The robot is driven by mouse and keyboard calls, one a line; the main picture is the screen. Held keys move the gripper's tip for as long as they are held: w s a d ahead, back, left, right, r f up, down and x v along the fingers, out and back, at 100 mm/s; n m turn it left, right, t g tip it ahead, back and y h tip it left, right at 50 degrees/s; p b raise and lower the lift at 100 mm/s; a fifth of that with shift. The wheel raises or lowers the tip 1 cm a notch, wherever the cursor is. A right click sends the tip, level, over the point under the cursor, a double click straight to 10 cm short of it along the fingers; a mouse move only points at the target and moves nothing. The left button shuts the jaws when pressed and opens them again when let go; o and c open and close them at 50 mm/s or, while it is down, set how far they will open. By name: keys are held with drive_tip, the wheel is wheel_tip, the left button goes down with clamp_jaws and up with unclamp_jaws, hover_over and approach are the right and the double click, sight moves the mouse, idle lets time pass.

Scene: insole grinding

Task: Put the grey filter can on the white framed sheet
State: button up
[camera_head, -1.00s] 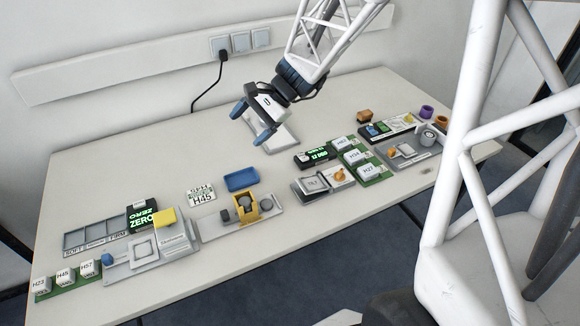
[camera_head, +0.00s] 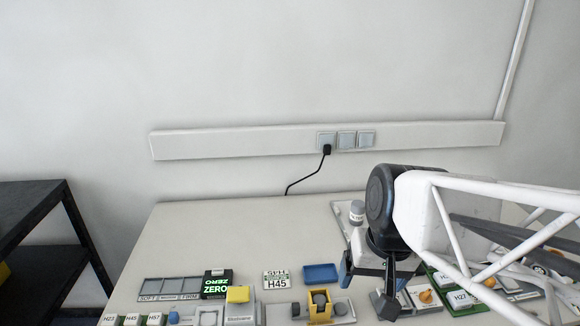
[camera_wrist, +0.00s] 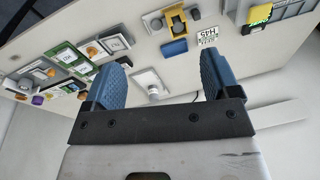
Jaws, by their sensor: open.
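The grey filter can (camera_head: 357,212) with a pale label stands upright at the back of the table in the head view. It appears to stand on the white framed sheet (camera_head: 341,212), which my arm partly covers. In the wrist view the can (camera_wrist: 153,91) shows at the near end of the sheet (camera_wrist: 143,78), between and beyond my fingers. My gripper (camera_wrist: 163,62) is open, with its blue fingers wide apart and nothing between them. In the head view my gripper (camera_head: 367,280) is in front of the can and apart from it.
A blue tray (camera_head: 321,274), a yellow fixture (camera_head: 319,307) and an H45 card (camera_head: 277,280) lie left of my gripper. Labelled blocks and stations stand at right, partly behind my arm. The back left of the table is clear. A cable (camera_head: 305,175) hangs from the wall socket.

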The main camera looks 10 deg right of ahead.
drive_tip(key=shift+s+d+r+n+t+h, duration=0.2)
drive_tip(key=shift+s+n+h, duration=0.15)
drive_tip(key=shift+s, duration=0.3)
drive_tip(key=shift+s+d+r+n+t+h, duration=0.15)
drive_tip(key=shift+s+n+t+h, duration=0.15)
drive_tip(key=shift+s, duration=0.3)
idle(0.5)
